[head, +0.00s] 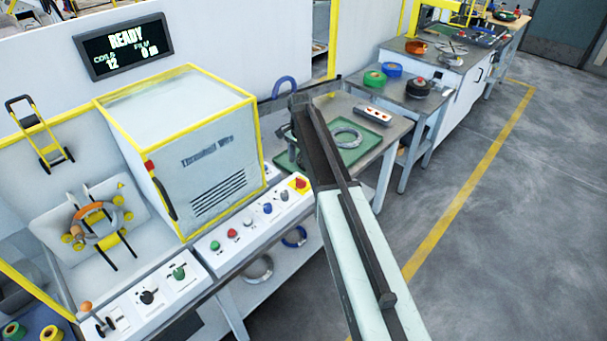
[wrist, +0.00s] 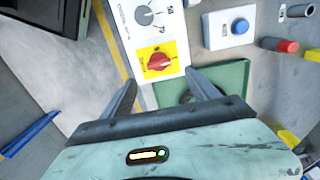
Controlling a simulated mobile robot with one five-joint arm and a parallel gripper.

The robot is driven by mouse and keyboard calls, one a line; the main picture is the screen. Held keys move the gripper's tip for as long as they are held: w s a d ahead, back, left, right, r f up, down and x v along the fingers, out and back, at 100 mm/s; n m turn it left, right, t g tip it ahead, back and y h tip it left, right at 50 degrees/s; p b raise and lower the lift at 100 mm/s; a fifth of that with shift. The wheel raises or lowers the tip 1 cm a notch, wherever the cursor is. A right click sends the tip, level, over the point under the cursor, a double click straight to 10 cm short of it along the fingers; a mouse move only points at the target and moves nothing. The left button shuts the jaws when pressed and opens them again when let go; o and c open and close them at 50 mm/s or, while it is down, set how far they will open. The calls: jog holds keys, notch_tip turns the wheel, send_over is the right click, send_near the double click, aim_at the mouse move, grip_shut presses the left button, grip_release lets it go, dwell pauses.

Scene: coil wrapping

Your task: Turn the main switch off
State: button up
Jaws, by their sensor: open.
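The main switch is a red rotary knob on a yellow plate (head: 299,184) at the right end of the white control panel (head: 255,221) in the head view. In the wrist view the red knob (wrist: 159,62) sits on its yellow plate, just beyond my fingertips and roughly between them. Its handle looks about horizontal there; the plate's lettering is too small to read. My gripper (wrist: 162,82) is open and empty, its two fingers apart and not visibly touching the knob. In the head view my arm reaches up past the panel's right end.
A grey knob (wrist: 144,15) sits beside the switch, and a white box with a blue button (wrist: 239,27) is to the right. A green tray (head: 365,152) with a wire coil is behind my arm. A display (head: 124,46) reads READY. Open floor lies right.

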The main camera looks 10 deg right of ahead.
aim_at(301, 179)
notch_tip(301, 179, down, 8)
jog(key=b, duration=0.8)
jog(key=shift+r, duration=0.1)
jog(key=shift+c, duration=0.3)
